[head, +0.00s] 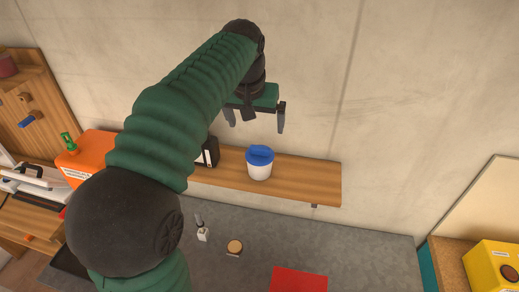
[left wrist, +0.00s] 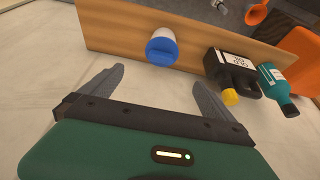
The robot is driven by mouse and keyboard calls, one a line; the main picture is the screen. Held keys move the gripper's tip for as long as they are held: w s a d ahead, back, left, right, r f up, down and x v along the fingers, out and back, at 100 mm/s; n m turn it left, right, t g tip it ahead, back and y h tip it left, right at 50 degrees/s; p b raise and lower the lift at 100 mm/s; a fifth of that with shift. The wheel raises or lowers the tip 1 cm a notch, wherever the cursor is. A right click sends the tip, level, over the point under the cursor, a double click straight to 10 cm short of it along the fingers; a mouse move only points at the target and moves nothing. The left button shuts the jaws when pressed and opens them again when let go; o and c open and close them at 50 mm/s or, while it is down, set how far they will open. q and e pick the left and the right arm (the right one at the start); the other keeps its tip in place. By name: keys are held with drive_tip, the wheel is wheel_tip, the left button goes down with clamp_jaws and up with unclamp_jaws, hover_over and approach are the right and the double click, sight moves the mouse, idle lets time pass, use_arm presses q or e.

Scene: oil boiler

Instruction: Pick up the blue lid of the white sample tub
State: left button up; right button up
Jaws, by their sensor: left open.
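The white sample tub (head: 259,172) stands upright on a wooden wall shelf, with its blue lid (head: 260,154) on top. In the left wrist view the blue lid (left wrist: 162,52) shows beyond the fingertips, between them in the picture, with the tub's white wall (left wrist: 162,33) behind it. My left gripper (head: 256,124) is open and empty. It is above the shelf and apart from the lid. Its two spread fingers also show in the left wrist view (left wrist: 158,78). My right gripper is in neither view.
A black bottle with a white label (head: 211,152) stands on the shelf left of the tub; it has a yellow cap (left wrist: 230,97) in the wrist view. Beside it is a teal bottle (left wrist: 276,88). The shelf (head: 310,181) is clear right of the tub. The concrete wall is close behind.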

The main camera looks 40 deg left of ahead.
use_arm(q)
drive_tip(key=p, duration=0.1)
approach(260, 147)
drive_tip(key=x, duration=0.5)
drive_tip(key=shift+w+d+f, duration=0.15)
drive_tip(key=shift+w+d, duration=0.05)
drive_tip(key=x, duration=0.1)
drive_tip(key=p+x, duration=0.1)
drive_tip(key=x, duration=0.1)
drive_tip(key=p+x, duration=0.1)
drive_tip(key=shift+s+a+f, duration=0.2)
drive_tip(key=shift+a+f, duration=0.1)
drive_tip(key=shift+w+a+f, duration=0.1)
drive_tip(key=shift+w+f, duration=0.05)
drive_tip(key=shift+f, duration=0.2)
drive_tip(key=shift+w+f, duration=0.1)
drive_tip(key=shift+w, duration=0.05)
drive_tip(key=c, duration=1.4)
